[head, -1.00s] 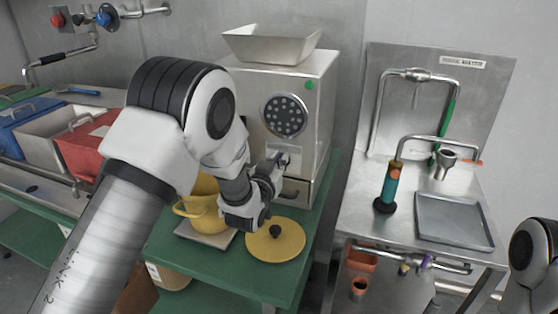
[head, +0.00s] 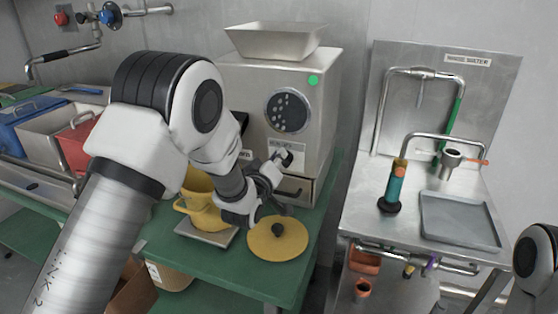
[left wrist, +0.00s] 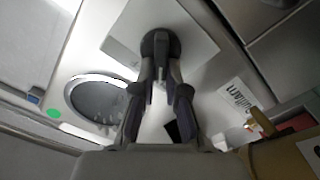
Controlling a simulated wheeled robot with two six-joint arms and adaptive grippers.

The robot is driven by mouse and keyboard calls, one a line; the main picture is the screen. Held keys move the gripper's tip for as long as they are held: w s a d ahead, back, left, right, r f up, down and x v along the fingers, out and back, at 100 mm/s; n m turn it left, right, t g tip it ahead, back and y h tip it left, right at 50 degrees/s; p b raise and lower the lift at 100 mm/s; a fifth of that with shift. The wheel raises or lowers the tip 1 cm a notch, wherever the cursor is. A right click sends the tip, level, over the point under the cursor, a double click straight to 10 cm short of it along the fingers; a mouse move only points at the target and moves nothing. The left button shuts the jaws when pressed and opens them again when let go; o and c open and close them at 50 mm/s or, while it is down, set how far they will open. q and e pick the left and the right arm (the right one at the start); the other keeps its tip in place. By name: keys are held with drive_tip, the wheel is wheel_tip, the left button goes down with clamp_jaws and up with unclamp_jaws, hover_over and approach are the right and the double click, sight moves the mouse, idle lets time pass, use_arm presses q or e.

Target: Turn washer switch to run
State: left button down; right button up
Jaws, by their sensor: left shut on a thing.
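The washer switch is a dark knob (left wrist: 160,43) on a pale plate; the plate (head: 287,149) is on the front of the steel machine (head: 324,112), below its round grille (head: 287,112). My left gripper (head: 281,163) reaches the knob from the front. In the left wrist view its fingers (left wrist: 159,72) close around the knob's near part. The fingers hide part of the knob, and I cannot read its position. A small green light (head: 313,80) glows on the machine's upper front. My right gripper is out of view.
A yellow lid (head: 277,243) and yellow pot (head: 203,213) are on the green table (head: 180,253) below my left gripper. A drawer (head: 291,190) is beneath the switch. A steel sink station (head: 362,205) stands to the right.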

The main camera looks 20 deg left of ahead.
use_arm(q)
drive_tip(key=shift+a+f+n, duration=0.1)
drive_tip(key=shift+f+n, duration=0.05)
drive_tip(key=shift+n, duration=0.95)
drive_tip(key=c, duration=1.2)
unclamp_jaws()
drive_tip(key=s, duration=1.2)
drive_tip(key=shift+a, duration=0.25)
